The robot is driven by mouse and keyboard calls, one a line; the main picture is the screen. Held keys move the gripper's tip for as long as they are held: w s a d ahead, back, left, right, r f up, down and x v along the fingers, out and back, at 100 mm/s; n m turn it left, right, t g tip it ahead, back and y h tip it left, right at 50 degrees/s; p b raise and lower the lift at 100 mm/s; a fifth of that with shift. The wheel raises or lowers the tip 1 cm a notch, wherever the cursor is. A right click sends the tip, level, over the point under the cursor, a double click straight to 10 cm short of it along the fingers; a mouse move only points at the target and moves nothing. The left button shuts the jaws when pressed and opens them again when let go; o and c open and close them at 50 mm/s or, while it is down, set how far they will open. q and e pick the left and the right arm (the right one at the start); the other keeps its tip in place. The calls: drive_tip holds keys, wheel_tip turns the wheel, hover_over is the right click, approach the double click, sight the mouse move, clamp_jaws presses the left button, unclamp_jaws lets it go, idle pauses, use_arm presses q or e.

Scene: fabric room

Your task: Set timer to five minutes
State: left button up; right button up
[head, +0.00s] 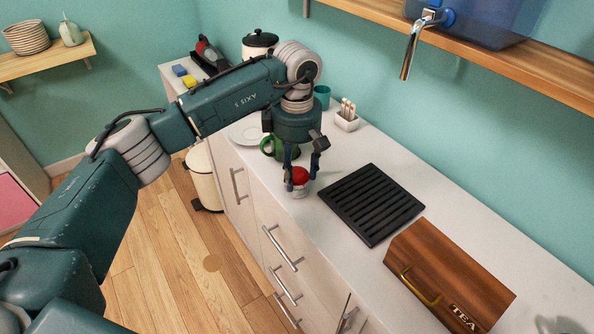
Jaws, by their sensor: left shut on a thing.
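A small timer (299,177) with a red top and a pale base stands on the white counter, near its front edge. My left gripper (301,181) reaches down over it from above, with a finger on either side of the red top, and is shut on it. The fingers hide part of its sides. Its dial marks are too small to read. My right gripper is not in view.
A black slatted rack (372,204) lies right of the timer, and a wooden tea box (450,275) stands beyond it. A green mug (271,147) and a white plate (246,132) are behind my gripper. A metal tap (420,45) hangs above the counter.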

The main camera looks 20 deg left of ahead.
sight(297, 173)
use_arm(q)
drive_tip(key=o, duration=1.2)
wheel_tip(297, 173, up, 12)
